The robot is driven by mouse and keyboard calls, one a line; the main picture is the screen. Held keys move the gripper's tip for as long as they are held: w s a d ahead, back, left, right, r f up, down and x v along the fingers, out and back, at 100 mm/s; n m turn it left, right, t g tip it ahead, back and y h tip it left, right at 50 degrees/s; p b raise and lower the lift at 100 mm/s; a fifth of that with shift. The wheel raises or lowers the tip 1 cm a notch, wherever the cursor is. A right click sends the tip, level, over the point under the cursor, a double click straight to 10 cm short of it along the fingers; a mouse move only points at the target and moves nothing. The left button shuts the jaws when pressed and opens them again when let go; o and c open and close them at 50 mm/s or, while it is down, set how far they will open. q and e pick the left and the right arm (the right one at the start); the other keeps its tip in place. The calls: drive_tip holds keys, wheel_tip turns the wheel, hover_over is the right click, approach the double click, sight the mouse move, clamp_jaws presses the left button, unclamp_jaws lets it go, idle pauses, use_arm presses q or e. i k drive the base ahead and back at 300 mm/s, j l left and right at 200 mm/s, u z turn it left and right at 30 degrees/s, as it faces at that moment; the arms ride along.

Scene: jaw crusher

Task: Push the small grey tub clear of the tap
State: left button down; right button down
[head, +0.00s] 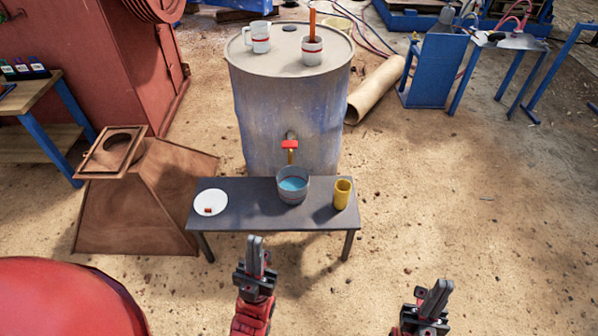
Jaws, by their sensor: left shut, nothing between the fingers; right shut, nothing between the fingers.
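The small grey tub (292,195) stands upright on a low dark bench (255,212), with blue liquid in it. The brass tap (291,150) with a red handle sticks out of the large blue-grey drum (288,105) just behind and above the tub. The tub appears to be under the tap's spout. My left gripper (256,241) is shut and empty, in front of the bench's front edge and left of the tub. My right gripper (440,288) is shut and empty, lower right, away from the bench.
A yellow cup (342,194) stands close to the right of the tub. Two mugs stand on the drum, a white one (258,37) and another (312,50). A rusty hopper (140,190) stands left.

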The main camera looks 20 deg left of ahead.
sight(293, 181)
drive_tip(key=i+l+u, duration=0.15)
drive_tip(key=i+l, duration=0.25)
drive_tip(key=i+l+u, duration=0.2)
drive_tip(key=i+l, duration=0.2)
drive_tip(key=i+l+u, duration=0.35)
drive_tip(key=i+l, duration=0.75)
drive_tip(key=l, duration=0.1)
